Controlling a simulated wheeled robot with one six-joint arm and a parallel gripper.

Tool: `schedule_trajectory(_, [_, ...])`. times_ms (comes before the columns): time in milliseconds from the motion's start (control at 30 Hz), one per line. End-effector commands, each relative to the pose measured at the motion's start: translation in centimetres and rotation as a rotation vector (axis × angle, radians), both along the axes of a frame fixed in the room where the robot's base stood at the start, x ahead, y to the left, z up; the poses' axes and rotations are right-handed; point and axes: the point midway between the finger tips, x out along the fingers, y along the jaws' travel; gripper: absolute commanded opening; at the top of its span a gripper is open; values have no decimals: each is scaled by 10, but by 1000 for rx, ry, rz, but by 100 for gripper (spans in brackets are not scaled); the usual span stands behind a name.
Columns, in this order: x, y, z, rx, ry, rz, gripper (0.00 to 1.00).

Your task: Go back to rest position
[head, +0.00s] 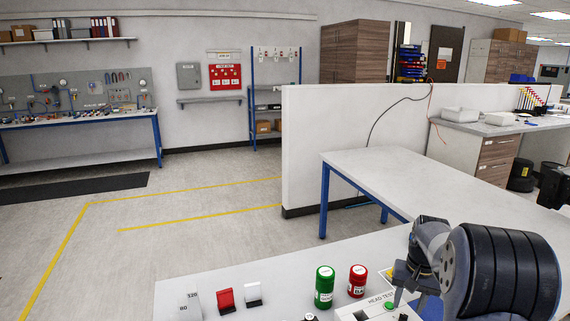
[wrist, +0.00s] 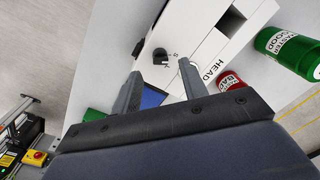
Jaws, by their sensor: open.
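My gripper (head: 398,296) is low over a white box with a "HEAD TEST" label (head: 376,302) at the bottom right of the head view. In the wrist view its two fingers (wrist: 160,70) are spread with nothing held between them. The white box (wrist: 205,45) lies beyond the fingertips, with a dark knob (wrist: 160,56) and a blue patch (wrist: 152,98) near them. I cannot tell whether the fingers touch the box. A green button (head: 389,306) shows close to my gripper.
An empty table (head: 420,175) and a low wall (head: 340,130) are behind.

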Motion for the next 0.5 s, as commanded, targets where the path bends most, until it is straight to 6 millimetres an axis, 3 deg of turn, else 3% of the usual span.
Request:
schedule_trajectory(200, [0, -2, 39, -1, -4, 1, 41])
schedule_trajectory(500, [-1, -3, 64, 0, 0, 2, 41])
